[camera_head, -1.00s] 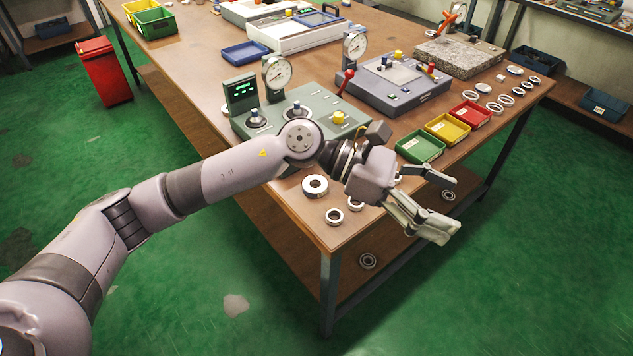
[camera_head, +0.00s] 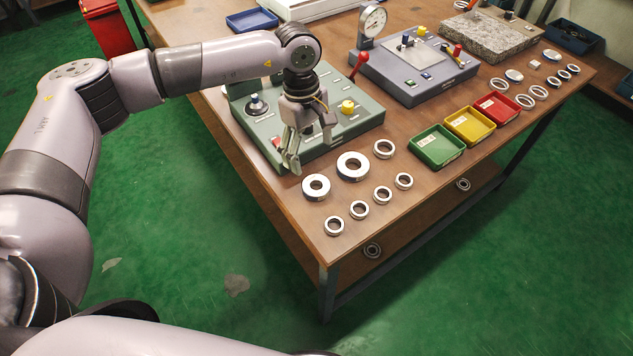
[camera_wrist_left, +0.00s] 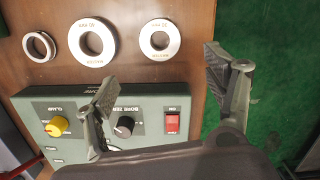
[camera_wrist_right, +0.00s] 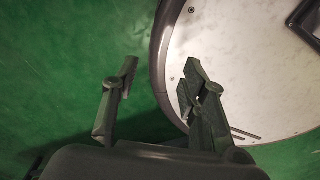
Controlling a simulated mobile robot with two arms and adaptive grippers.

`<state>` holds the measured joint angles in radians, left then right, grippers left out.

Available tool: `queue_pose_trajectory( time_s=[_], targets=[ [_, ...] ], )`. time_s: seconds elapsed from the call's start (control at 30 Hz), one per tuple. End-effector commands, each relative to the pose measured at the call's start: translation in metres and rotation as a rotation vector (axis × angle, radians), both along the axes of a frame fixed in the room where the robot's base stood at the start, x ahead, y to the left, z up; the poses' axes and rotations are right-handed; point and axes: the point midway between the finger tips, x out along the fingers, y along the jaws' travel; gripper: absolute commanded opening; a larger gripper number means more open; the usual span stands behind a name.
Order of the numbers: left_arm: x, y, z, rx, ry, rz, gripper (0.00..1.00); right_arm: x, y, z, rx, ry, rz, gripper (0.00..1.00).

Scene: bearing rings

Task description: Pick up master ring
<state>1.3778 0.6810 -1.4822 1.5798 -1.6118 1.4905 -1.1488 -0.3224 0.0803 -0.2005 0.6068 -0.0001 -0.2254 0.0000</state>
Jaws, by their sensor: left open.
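Two flat silver rings with MASTER lettering lie on the wooden bench. The larger master ring (camera_head: 342,169) is behind and right of the smaller master ring (camera_head: 307,190). In the left wrist view the larger ring (camera_wrist_left: 75,43) is left of the smaller one (camera_wrist_left: 146,43). My left gripper (camera_head: 307,156) is open and empty, pointing down above the front edge of the green bore tester (camera_head: 362,122). It is beside the rings, apart from them. My right gripper (camera_wrist_right: 157,80) shows only in the right wrist view, its fingers apart and empty.
Several small plain rings (camera_head: 376,194) lie right of and in front of the master rings. Green (camera_head: 437,160), yellow (camera_head: 470,139) and red (camera_head: 497,120) bins stand along the right edge. A second gauge fixture (camera_head: 412,92) is behind.

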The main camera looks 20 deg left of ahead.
Motion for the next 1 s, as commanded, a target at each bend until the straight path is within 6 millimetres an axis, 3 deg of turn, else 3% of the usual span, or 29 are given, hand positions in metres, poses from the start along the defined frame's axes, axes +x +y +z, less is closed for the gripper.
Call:
queue_pose_trajectory(
  time_s=[0.2, 0.4, 0.73, 1.0],
  targets=[
    [-0.002, -0.004, -0.035, 0.0, 0.001, 0.001, 0.77, 0.02, 0.001, 0.01, 0.003, -0.029, 0.0, 0.4],
    [-0.004, -0.007, -0.047, -0.002, 0.001, -0.001, 0.77, 0.042, 0.003, 0.016, 0.007, -0.065, 0.0, 0.4],
    [-0.011, -0.015, -0.09, -0.002, 0.001, 0.001, 0.77, 0.026, 0.002, 0.032, 0.005, -0.04, 0.0, 0.4],
    [-0.011, -0.015, -0.096, -0.001, 0.0, 0.0, 0.77, 0.02, 0.002, 0.031, 0.004, -0.031, -0.001, 0.4]
  ],
)
